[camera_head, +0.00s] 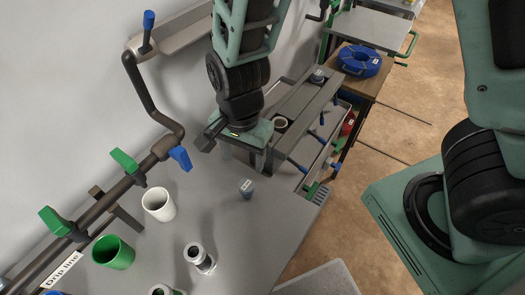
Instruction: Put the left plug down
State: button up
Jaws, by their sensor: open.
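A small blue-grey plug (247,188) stands on the grey bench top, just below my gripper in the picture. A similar blue-grey plug (318,76) sits at the far end of the grey rack (302,100). A pale round opening (280,123) shows at the rack's near end, with no plug visible in it. My gripper (240,148) points down above the bench, beside the near end of the rack. It is open and apart from the plug on the bench. Its fingertips are partly hidden by its own body.
A white cup (158,204), a green cup (113,252) and a grey fitting (199,258) stand on the bench at left and front. A pipe with green and blue valve handles (124,161) runs along the wall. A blue coil (360,61) lies beyond the rack.

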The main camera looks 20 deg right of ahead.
jog(key=s+d+r+n, duration=0.4)
jog(key=s+r+n, duration=0.6)
jog(key=n, duration=0.7)
notch_tip(320, 180, up, 4)
jog(key=shift+s+d+f, duration=0.15)
jog(key=shift+s+d, duration=0.05)
jog(key=shift+s, duration=0.15)
jog(key=shift+f, duration=0.25)
